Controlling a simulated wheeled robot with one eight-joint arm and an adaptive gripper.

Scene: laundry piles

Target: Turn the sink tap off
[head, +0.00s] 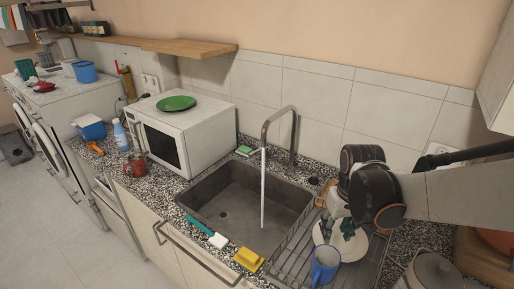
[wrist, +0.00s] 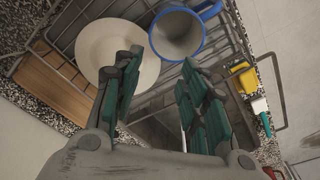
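The sink tap (head: 280,120) is a grey arched spout behind the sink (head: 225,195). A white stream of water (head: 263,190) runs from its mouth into the basin. A small dark knob (head: 314,181) sits on the counter to the right of the spout; I cannot tell whether it is the tap's handle. My gripper (head: 342,228) points down over the dish rack, to the right of the sink and apart from the tap. In the wrist view my gripper (wrist: 162,62) has its green-padded fingers spread, with nothing held between them. The tap does not show in the wrist view.
Below my gripper, the dish rack (head: 290,262) holds a white plate (wrist: 93,45) and a blue-rimmed mug (head: 325,264). A yellow sponge (head: 248,259) and a green-white brush (head: 205,232) lie at the sink's front edge. A microwave (head: 190,130) stands left of the sink.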

